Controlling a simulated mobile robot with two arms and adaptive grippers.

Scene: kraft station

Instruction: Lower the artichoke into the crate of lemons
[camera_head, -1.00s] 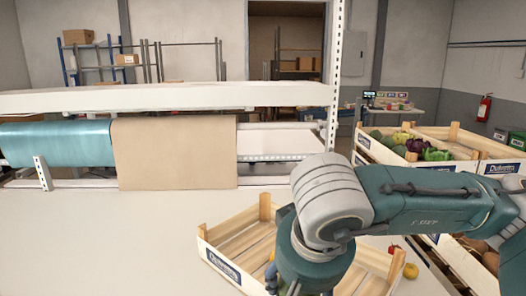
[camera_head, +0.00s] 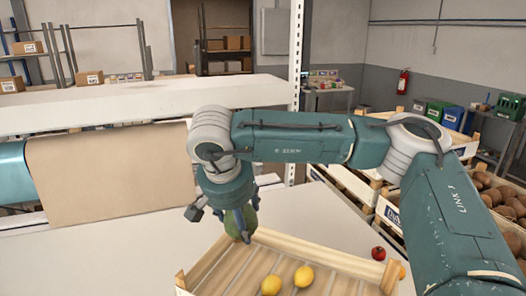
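A light wooden crate (camera_head: 338,263) stands on the white table at the bottom of the head view, cut off by the lower edge. Two lemons (camera_head: 303,276) (camera_head: 271,285) lie in it, on its slatted floor. My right gripper (camera_head: 240,228) points down at the crate's far left corner. It is shut on a green artichoke (camera_head: 252,218), which is partly hidden behind its fingers. The artichoke appears to be above or just behind the crate's rim; its exact height is hard to tell. My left gripper is out of view.
A red apple (camera_head: 378,254) and a partly hidden orange-yellow fruit (camera_head: 402,271) lie right of the crate. Crates with brown produce (camera_head: 497,192) stand at the right. A brown paper roll (camera_head: 105,170) hangs at the left. The table left of the crate is clear.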

